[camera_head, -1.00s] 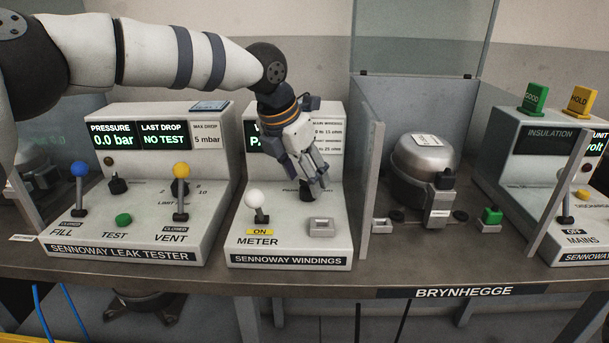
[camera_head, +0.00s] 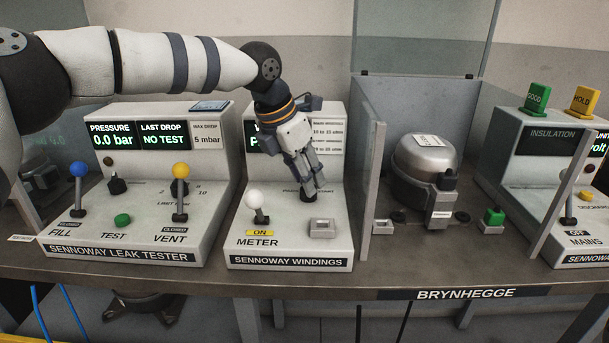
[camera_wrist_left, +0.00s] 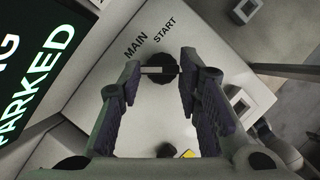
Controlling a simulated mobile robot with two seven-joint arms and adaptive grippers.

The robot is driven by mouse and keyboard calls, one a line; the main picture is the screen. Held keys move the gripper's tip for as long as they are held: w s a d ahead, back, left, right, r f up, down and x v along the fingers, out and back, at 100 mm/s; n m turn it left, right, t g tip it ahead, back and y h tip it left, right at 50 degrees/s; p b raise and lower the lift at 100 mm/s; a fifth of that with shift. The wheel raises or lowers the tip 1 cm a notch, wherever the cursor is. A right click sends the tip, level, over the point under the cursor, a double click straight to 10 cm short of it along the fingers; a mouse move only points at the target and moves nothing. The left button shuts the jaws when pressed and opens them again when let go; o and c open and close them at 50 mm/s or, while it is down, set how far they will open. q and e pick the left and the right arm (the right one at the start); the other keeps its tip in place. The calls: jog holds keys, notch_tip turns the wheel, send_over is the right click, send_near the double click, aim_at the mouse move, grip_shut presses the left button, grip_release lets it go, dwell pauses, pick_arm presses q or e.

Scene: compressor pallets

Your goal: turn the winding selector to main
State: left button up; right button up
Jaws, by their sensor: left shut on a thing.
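The winding selector is a dark round knob with a grey bar across its top, on the windings unit (camera_head: 290,262). In the left wrist view the knob (camera_wrist_left: 160,72) lies between my left gripper's fingers, with the words MAIN and START printed beside it. I cannot tell for sure which word its bar points to. My left gripper (camera_head: 313,190) reaches down from above and is shut on the knob, partly hiding it in the head view. The unit's display reads PARKED (camera_wrist_left: 30,80) in the wrist view. My right gripper is not in view.
The white-topped METER lever (camera_head: 256,203), marked ON, stands left of the selector. A small grey open box (camera_head: 322,228) sits in front. The leak tester (camera_head: 120,250) is to the left. A grey partition (camera_head: 372,185) and a compressor (camera_head: 424,165) are to the right.

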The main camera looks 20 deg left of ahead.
pick_arm(q)
jog(key=m, duration=0.1)
jog(key=m+h+b, duration=0.1)
jog(key=m+g, duration=0.1)
jog(key=m, duration=0.1)
jog(key=shift+w+a+f, duration=0.1)
jog(key=shift+w+f, duration=0.1)
jog(key=shift+f, duration=0.05)
jog(key=shift+w+r+m+g+h+b, duration=0.1)
jog(key=shift+m+g+h+b, duration=0.25)
jog(key=shift+m, duration=0.65)
jog(key=shift+w+r+m+g+h+b, duration=0.15)
jog(key=shift+m+g+b, duration=0.25)
jog(key=shift+m, duration=0.6)
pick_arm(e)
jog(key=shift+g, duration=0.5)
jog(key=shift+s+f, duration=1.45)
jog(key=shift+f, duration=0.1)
pick_arm(q)
jog(key=shift+s, duration=0.1)
jog(key=o, duration=1.1)
jog(key=shift+o, duration=0.2)
jog(key=v, duration=0.7)
jog(key=shift+r, duration=0.25)
